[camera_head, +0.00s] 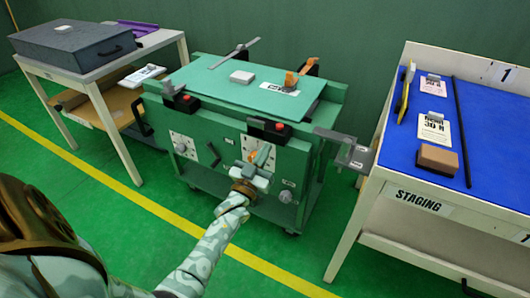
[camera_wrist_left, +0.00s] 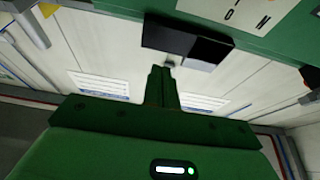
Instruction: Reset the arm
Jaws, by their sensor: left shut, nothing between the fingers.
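My left arm reaches in from the lower left in the head view. My right gripper is in neither view.
A blue-topped staging table (camera_head: 455,105) stands at the right, with a brown block (camera_head: 438,158) and a black rod (camera_head: 461,133). A white table (camera_head: 103,72) with a dark grey case (camera_head: 70,42) stands at the left. Green floor with a yellow line (camera_head: 150,203) lies between.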

